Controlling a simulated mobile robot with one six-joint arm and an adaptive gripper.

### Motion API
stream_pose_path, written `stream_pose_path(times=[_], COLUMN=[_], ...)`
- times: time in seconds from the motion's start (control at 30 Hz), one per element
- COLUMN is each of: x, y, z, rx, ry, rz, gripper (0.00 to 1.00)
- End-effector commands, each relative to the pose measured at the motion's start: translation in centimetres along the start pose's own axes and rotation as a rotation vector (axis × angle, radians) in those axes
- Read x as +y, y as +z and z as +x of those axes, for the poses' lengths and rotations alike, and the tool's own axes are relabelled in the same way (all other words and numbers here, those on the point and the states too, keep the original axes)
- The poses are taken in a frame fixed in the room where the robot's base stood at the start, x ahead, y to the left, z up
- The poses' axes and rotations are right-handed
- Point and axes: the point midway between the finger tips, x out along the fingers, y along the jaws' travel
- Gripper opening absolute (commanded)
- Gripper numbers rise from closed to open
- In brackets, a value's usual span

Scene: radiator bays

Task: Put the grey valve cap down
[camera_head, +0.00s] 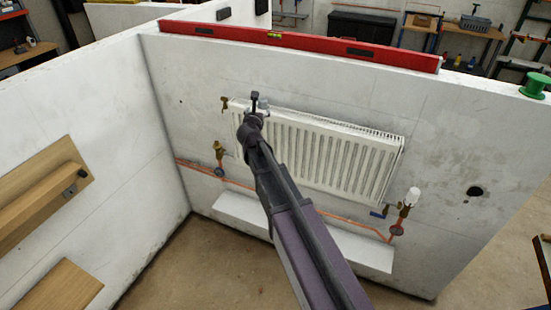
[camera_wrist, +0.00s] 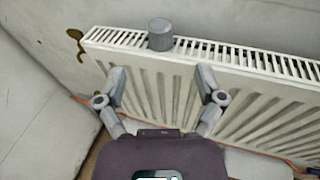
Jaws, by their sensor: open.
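The grey valve cap (camera_wrist: 160,35) stands upright on the top grille of the white radiator (camera_wrist: 240,58) in the wrist view. My gripper (camera_wrist: 162,82) is open. Its two fingers are spread in front of the radiator's face, with the cap beyond the fingertips and apart from them. In the head view my gripper (camera_head: 257,104) is at the left end of the radiator (camera_head: 325,155), by its top edge. The cap is too small and too close to the fingers to make out surely there.
A red spirit level (camera_head: 300,44) lies along the wall top. A brass valve (camera_head: 219,152) and a white-capped valve (camera_head: 409,200) flank the radiator, with copper pipes below. A white ledge (camera_head: 345,250) runs underneath. A wooden shelf (camera_head: 40,200) is on the left wall.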

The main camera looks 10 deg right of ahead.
Motion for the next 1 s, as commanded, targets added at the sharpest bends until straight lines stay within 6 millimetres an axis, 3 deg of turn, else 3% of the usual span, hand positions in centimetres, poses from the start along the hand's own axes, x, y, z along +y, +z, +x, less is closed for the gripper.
stream_pose_path(times=[0.27, 0.47, 0.7, 1.0], x=[-2.6, -6.9, -11.4, -14.3], y=[-1.4, -4.4, -9.6, -15.6], z=[-1.1, -3.6, -8.4, -16.3], rx=[0.058, 0.158, 0.273, 0.349], ry=[-0.078, -0.244, -0.545, -1.029], rz=[0.209, 0.605, 1.152, 1.736], gripper=[0.87, 0.87, 0.87, 0.87])
